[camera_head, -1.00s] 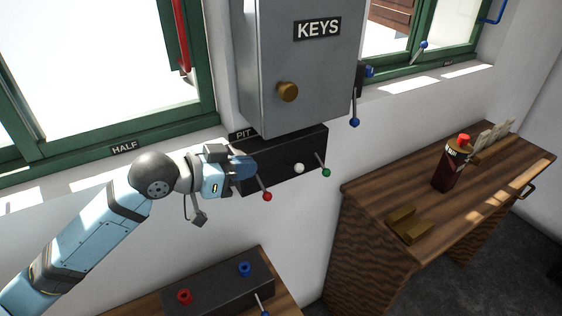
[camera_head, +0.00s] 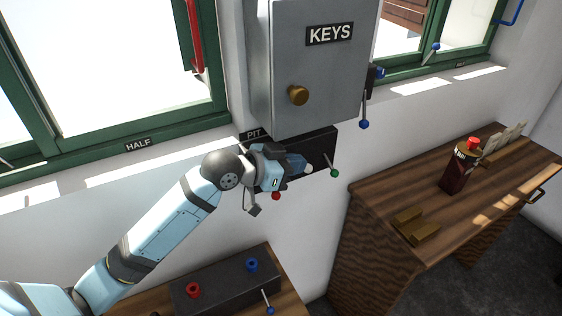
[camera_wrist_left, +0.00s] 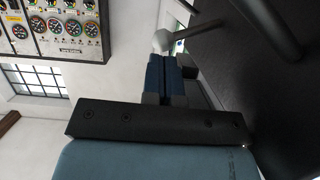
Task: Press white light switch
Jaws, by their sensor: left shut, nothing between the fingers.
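The white light switch is a lever with a round white knob (camera_head: 308,169) on the dark panel (camera_head: 322,147) under the key cabinet. My left gripper (camera_head: 299,163) is shut and empty, with its fingertips right at the left of the white knob. In the left wrist view the white knob (camera_wrist_left: 162,40) is just beyond the tips of the closed blue fingers (camera_wrist_left: 164,62). I cannot tell whether they touch. My right gripper is not in view.
A red-knobbed lever (camera_head: 276,196) is just below my gripper, and a green-knobbed lever (camera_head: 334,173) is to the right. The grey KEYS cabinet (camera_head: 318,70) hangs directly above. A black box (camera_head: 222,287) with red and blue knobs stands below. A wooden desk (camera_head: 470,205) is at the right.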

